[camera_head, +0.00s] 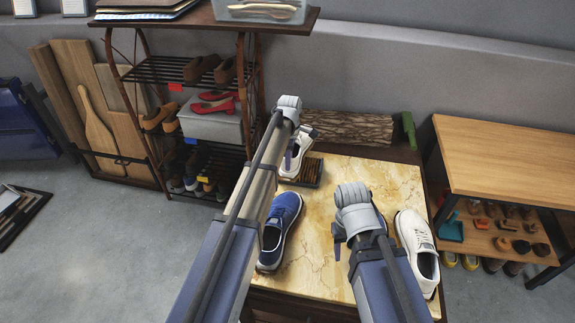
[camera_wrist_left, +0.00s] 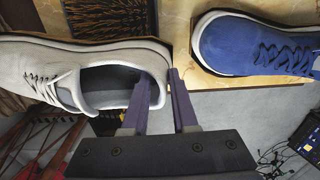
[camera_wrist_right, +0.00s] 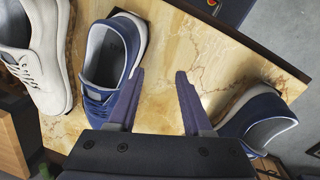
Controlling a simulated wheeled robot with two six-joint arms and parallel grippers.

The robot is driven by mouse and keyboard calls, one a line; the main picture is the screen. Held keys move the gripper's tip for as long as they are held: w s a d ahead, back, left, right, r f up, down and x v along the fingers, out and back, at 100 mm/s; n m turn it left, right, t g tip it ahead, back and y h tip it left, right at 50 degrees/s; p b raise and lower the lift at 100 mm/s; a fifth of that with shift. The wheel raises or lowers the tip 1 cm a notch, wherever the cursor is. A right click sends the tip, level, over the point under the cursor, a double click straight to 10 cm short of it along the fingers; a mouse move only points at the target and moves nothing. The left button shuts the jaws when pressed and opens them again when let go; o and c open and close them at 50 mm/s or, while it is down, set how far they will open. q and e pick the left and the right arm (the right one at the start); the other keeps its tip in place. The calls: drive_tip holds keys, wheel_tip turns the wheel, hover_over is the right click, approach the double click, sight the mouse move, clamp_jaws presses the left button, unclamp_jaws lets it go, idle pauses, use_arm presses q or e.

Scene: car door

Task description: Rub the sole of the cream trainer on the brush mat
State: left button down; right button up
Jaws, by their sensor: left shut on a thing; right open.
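The cream trainer (camera_head: 301,150) is at the far edge of the marble-look tabletop, its heel between the fingers of my left gripper (camera_head: 291,158). In the left wrist view, the gripper (camera_wrist_left: 158,79) is shut on the heel of this trainer (camera_wrist_left: 45,68). The brush mat (camera_head: 314,173), with dark bristles, lies at the trainer; its bristles also show in the left wrist view (camera_wrist_left: 105,18). The trainer covers part of the mat; I cannot tell if the sole touches. My right gripper (camera_wrist_right: 160,74) is open and empty above the tabletop.
A blue shoe (camera_head: 279,230) stands near the table's left edge, another blue shoe (camera_wrist_right: 108,60) is mostly hidden by my right arm, and a second cream shoe (camera_head: 417,248) stands at right. A log (camera_head: 350,127) lies behind. A shoe rack (camera_head: 190,70) and wooden bench (camera_head: 500,155) flank the table.

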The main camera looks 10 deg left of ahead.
use_arm(q)
drive_tip(key=shift+w, duration=0.15)
drive_tip(key=s, duration=0.6)
idle(0.7)
drive_tip(key=shift+w, duration=0.15)
